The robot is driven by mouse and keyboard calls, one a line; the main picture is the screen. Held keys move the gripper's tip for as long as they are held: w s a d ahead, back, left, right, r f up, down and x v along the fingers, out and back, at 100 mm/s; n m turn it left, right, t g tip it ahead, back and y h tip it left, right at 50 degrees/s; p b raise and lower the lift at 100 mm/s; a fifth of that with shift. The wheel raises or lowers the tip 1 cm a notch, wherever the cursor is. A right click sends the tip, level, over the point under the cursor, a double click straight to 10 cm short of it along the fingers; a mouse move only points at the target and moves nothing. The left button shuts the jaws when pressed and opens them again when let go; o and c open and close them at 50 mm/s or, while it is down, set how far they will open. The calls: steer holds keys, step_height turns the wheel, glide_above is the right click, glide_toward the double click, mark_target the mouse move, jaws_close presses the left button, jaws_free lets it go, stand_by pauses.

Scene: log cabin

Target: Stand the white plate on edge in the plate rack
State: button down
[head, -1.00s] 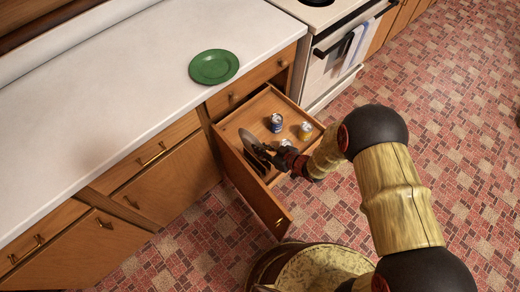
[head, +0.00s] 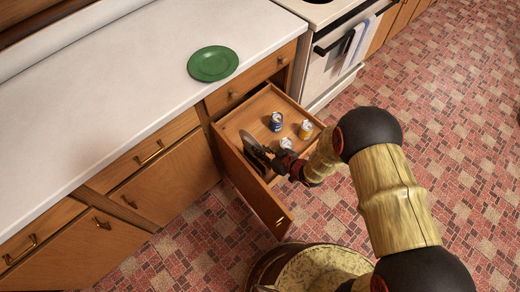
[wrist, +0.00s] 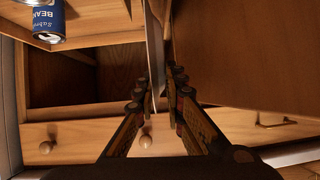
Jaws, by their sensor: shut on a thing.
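My gripper (head: 272,158) is shut on the rim of a thin plate (head: 254,148), inside the pulled-out drawer. The plate stands on edge and looks grey in the shade. In the wrist view the plate (wrist: 155,62) shows nearly edge-on, as a pale upright strip between the two fingers (wrist: 160,98). Dark shapes lie around the plate's lower part, close to the drawer's front-left wall. I cannot make out the plate rack clearly there, nor whether the plate's lower edge touches anything.
The open wooden drawer (head: 240,125) also holds a blue can (head: 276,121), a yellow can (head: 305,129) and a white-topped can (head: 286,143) near my gripper. A green plate (head: 213,63) lies on the white counter (head: 120,90). The stove (head: 330,50) stands beyond the drawer.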

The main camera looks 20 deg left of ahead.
steer(key=shift+f+b, duration=2.25)
steer(key=shift+f, duration=0.95)
steer(key=c, duration=1.8)
jaws_free()
steer(key=v, duration=1.2)
steer(key=shift+f, duration=0.1)
